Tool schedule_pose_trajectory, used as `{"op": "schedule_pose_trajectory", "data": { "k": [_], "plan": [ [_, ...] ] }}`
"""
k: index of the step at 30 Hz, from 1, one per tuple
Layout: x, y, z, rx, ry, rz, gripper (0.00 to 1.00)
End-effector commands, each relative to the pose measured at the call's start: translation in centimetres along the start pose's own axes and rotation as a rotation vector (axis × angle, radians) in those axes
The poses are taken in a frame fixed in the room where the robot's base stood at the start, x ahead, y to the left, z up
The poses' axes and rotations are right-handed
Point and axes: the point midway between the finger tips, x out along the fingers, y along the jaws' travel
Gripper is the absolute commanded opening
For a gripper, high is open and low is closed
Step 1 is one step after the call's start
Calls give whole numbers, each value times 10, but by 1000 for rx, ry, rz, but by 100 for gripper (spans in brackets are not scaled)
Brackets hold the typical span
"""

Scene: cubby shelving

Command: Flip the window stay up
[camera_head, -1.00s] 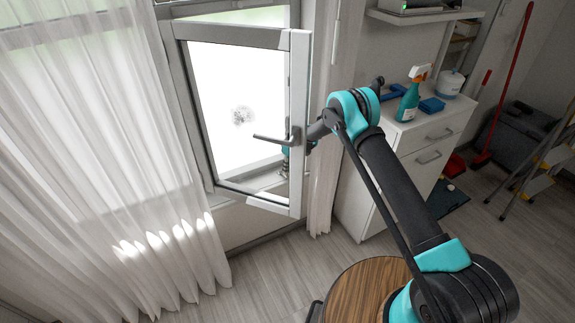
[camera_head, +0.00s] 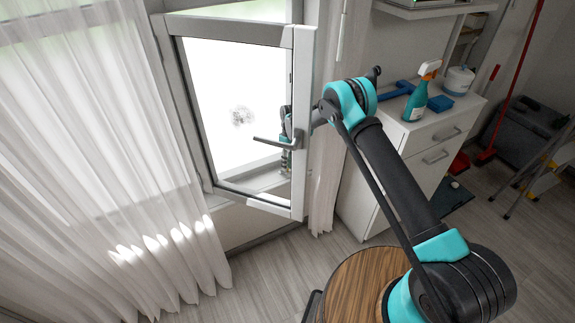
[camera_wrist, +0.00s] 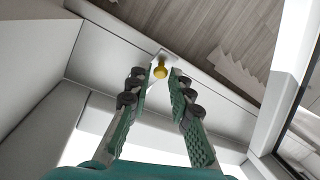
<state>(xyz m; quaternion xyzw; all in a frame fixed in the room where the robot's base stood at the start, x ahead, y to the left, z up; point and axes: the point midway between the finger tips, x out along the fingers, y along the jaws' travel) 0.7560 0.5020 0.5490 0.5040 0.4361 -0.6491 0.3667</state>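In the wrist view a yellow rounded knob (camera_wrist: 161,73) sits in front of a small whitish plate (camera_wrist: 165,56) on the pale frame or sill. It appears to be part of the window stay, whose full shape I cannot make out. My gripper (camera_wrist: 159,85) is open, with one finger on each side of the knob near the fingertips. Whether either finger touches it I cannot tell. In the head view my gripper (camera_head: 286,160) is partly hidden behind the edge of the open window sash (camera_head: 299,125), above the sill, and the stay cannot be picked out.
The window handle (camera_head: 272,143) sticks out from the sash near my arm. A sheer curtain (camera_head: 90,170) hangs at left. A white cabinet (camera_head: 375,195) with a spray bottle (camera_head: 418,97) on top stands right of the window.

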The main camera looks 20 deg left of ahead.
Motion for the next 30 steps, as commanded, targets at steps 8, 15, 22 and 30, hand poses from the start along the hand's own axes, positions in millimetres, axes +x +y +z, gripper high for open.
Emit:
{"op": "schedule_pose_trajectory", "data": {
  "k": [8, 15, 22, 30],
  "plan": [
    [0, 0, 0, 0, 0, 0, 35],
    [-11, -2, 1, 0, 0, 0, 35],
    [-51, -10, 6, 0, 0, 0, 35],
    [-89, -18, 10, 0, 0, 0, 35]
  ]
}}
